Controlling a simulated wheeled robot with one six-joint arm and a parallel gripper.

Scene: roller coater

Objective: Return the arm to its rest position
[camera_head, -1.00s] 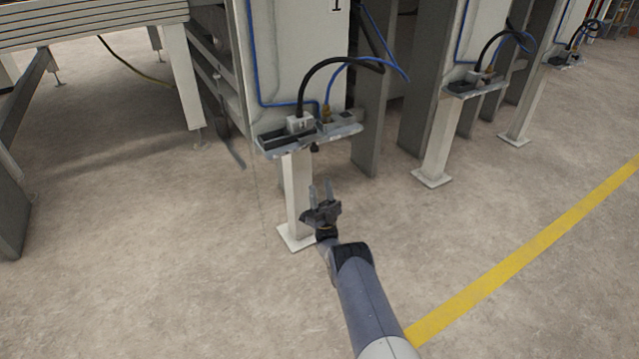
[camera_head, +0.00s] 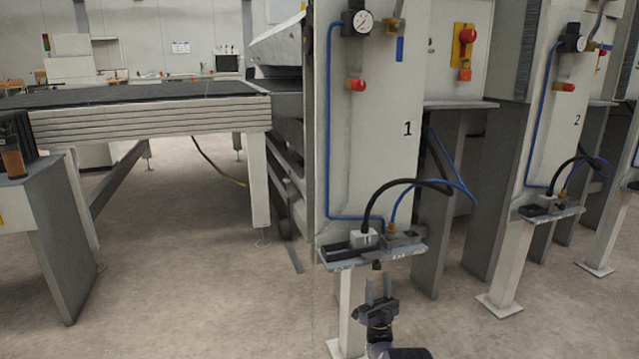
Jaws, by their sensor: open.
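My gripper (camera_head: 379,288) is at the lower middle of the head view. Its two fingers point up and are apart, with nothing between them. It appears in front of the post (camera_head: 347,300) of the connector shelf at station 1, just below that shelf (camera_head: 372,252) in the picture. I cannot tell whether it touches anything. Only the end of my arm shows at the bottom edge.
Station 1's panel (camera_head: 375,120) carries a gauge (camera_head: 363,22), a red knob (camera_head: 356,85) and hoses. A black cable (camera_head: 400,183) loops above the shelf. Station 2 (camera_head: 553,120) stands to the right. A conveyor table (camera_head: 150,115) is at left. Open floor (camera_head: 190,300) lies in front.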

